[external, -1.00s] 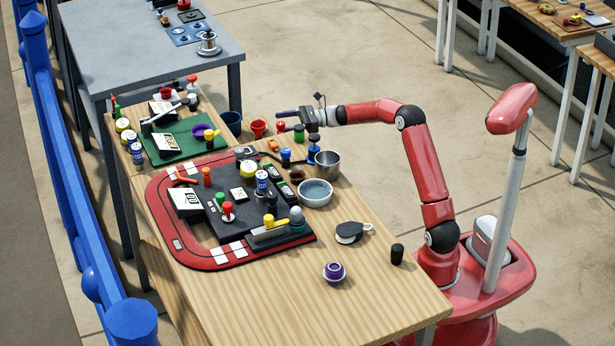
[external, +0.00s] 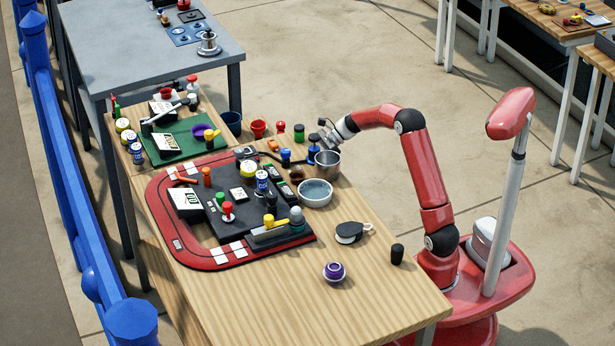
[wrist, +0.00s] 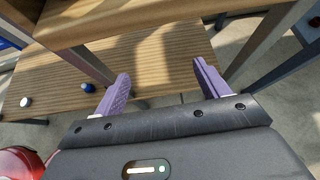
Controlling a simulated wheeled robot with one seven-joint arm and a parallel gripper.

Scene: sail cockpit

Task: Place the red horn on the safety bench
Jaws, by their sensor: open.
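My gripper (external: 329,137) is beside the right edge of the long wooden table, close to the steel pot (external: 327,164). In the wrist view its two purple fingers (wrist: 163,84) are apart with nothing between them. I cannot tell for certain which thing is the red horn. A white can with a red top (external: 192,81) stands at the table's far end, and another red-topped piece (external: 228,208) stands on the dark board. No visible label marks the safety bench; the wooden table (external: 375,305) and a grey table (external: 130,55) are in view.
A red cup (external: 258,128), a dark blue cup (external: 232,122) and a green jar (external: 299,132) stand along the far right side. The wrist view shows a wooden slatted surface (wrist: 170,60) below a table edge. The wooden table's near end is mostly clear.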

